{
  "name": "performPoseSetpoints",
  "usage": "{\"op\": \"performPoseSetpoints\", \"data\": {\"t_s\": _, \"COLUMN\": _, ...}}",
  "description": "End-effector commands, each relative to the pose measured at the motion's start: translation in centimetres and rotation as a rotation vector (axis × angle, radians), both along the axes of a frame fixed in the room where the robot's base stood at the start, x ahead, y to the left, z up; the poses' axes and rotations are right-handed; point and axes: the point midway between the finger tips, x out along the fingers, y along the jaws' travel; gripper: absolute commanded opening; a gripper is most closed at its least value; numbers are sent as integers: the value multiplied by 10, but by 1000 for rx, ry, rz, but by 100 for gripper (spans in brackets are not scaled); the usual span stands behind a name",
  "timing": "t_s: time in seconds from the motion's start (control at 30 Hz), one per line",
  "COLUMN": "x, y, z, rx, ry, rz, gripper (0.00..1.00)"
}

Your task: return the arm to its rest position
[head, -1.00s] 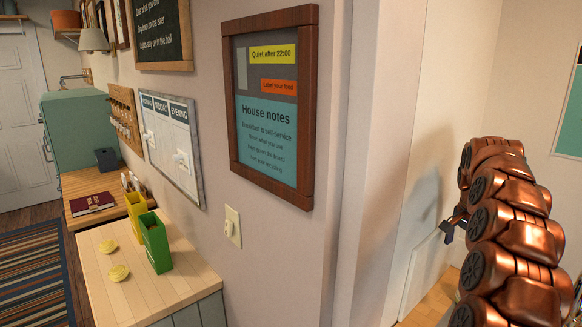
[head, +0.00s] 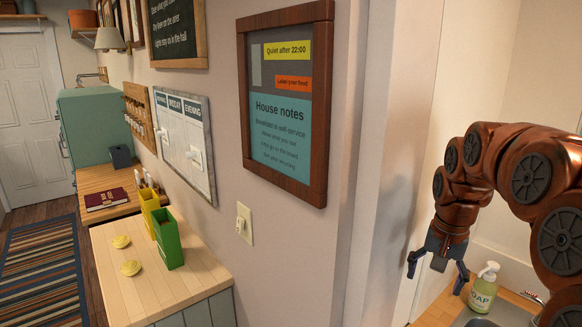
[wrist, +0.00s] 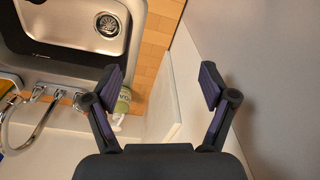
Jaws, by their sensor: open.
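My gripper (head: 438,268) is at the right of the head view, at the end of my copper-coloured arm, pointing down. Its two dark fingers are spread apart with nothing between them. It hangs above a wooden counter, to the left of a soap bottle (head: 484,288). In the wrist view my gripper (wrist: 158,85) also shows wide open and empty. There the soap bottle (wrist: 123,103) is partly hidden behind the left finger.
A sink (wrist: 75,30) with a chrome tap (wrist: 40,97) lies beside the counter. A wall with a framed notice (head: 283,100) stands left of my arm. A wooden cabinet top (head: 165,285) holds a green box (head: 167,240) and two yellow round things.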

Motion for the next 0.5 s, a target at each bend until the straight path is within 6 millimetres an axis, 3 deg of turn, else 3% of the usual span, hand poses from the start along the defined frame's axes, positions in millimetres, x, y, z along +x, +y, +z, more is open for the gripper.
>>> {"op": "performPoseSetpoints", "data": {"t_s": 0.2, "x": -51, "y": 37, "z": -6, "rx": 2, "ry": 41, "rz": 135, "gripper": 83}}
{"op": "performPoseSetpoints", "data": {"t_s": 0.5, "x": -123, "y": 75, "z": -22, "rx": 4, "ry": 90, "rz": 298, "gripper": 83}}
